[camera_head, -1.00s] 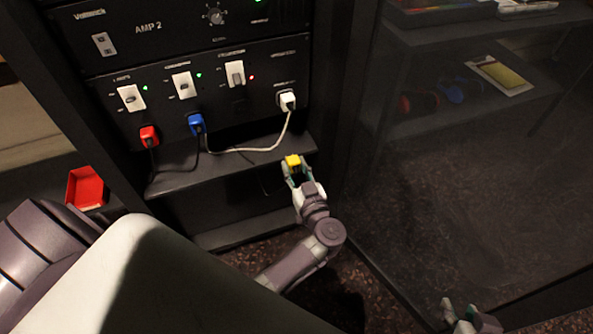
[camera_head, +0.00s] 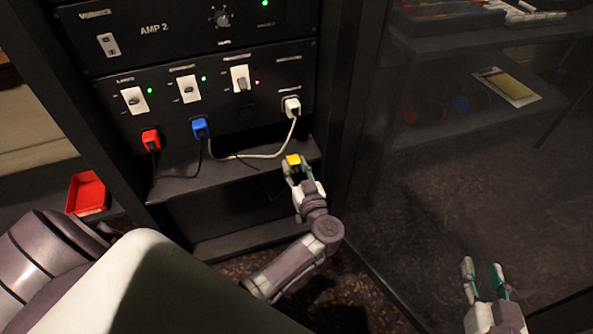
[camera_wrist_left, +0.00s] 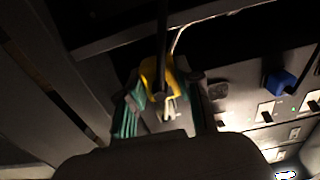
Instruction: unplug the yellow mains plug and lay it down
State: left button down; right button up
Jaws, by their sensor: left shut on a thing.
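The yellow mains plug (camera_head: 292,160) is out of the panel, between the fingertips of my left gripper (camera_head: 294,170). The gripper is shut on it, in front of the rack near the right end of the dark shelf (camera_head: 225,175). In the left wrist view the yellow plug (camera_wrist_left: 152,72) sits between the green-padded fingers, with a dark cable running up from it. No plug shows in the panel below the third switch (camera_head: 241,79). My right gripper (camera_head: 482,272) is open and empty at the lower right, its fingers apart, well away from the rack.
The red plug (camera_head: 151,140), blue plug (camera_head: 200,127) and white plug (camera_head: 292,107) are in the panel. Their cables hang over the shelf, whose front is mostly clear. A red tray (camera_head: 87,192) stands at left. A dark transparent panel is at right.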

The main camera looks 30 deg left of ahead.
aim_at(288, 152)
pick_arm(q)
jog(key=shift+w+a+f+b, duration=0.15)
jog(key=shift+w+a+b, duration=0.25)
jog(key=shift+a, duration=0.1)
jog(key=shift+w+a, duration=0.3)
jog(key=shift+a, duration=0.05)
jog(key=shift+f+x, duration=0.2)
jog(key=shift+x, duration=1.05)
jog(key=shift+f+x, duration=0.2)
jog(key=shift+x, duration=0.9)
pick_arm(e)
jog(key=shift+w+a+r+t+y, duration=0.2)
jog(key=shift+r+t, duration=0.4)
jog(key=shift+r, duration=0.25)
jog(key=shift+w+a+r+t+y, duration=0.15)
jog(key=shift+w+a+r+t, duration=0.1)
jog(key=shift+r+t, duration=0.5)
jog(key=shift+w+a+r+t+y, duration=0.2)
jog(key=shift+r+t, duration=0.25)
jog(key=shift+r, duration=0.55)
pick_arm(q)
jog(key=c, duration=0.7)
grip_release()
pick_arm(e)
jog(key=shift+d, duration=0.1)
